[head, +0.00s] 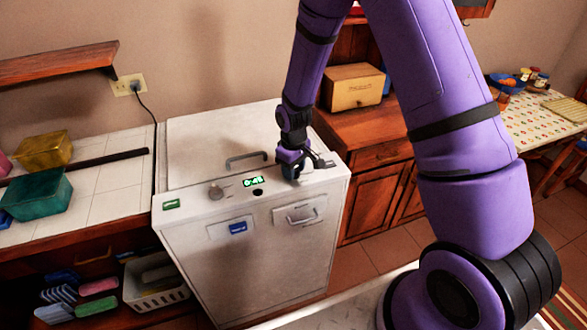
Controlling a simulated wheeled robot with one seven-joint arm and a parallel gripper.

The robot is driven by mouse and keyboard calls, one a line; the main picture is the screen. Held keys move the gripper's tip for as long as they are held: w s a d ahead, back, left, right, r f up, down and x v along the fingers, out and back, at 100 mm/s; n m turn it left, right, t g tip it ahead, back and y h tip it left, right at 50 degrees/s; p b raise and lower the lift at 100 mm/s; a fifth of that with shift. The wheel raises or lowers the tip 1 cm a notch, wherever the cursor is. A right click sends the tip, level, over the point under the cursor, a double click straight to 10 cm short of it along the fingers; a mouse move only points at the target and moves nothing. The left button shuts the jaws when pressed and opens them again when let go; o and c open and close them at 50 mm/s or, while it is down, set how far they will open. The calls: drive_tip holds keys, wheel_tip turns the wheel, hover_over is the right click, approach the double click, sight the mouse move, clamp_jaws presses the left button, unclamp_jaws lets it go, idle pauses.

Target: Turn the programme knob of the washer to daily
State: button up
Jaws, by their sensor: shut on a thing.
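The washer (250,240) is a white machine with a sloped top panel. The panel has a green lit display (253,181), a grey round knob (215,191) to its left and a small black button (258,193) below it. My gripper (294,173) points down at the right part of the panel, to the right of the display. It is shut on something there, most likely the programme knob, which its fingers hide. The knob's setting and any programme labels cannot be read.
A handle (246,158) stands on the washer's lid behind the panel. A wooden counter with a bread box (354,88) adjoins at the right. A tiled counter with a green tub (38,194) and a yellow tub (45,150) is at the left. A white basket (155,283) sits below.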

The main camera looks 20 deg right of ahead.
drive_tip(key=m, duration=0.3)
drive_tip(key=shift+m, duration=2.3)
drive_tip(key=o, duration=0.9)
wheel_tip(320, 180, up, 11)
drive_tip(key=shift+f, duration=0.1)
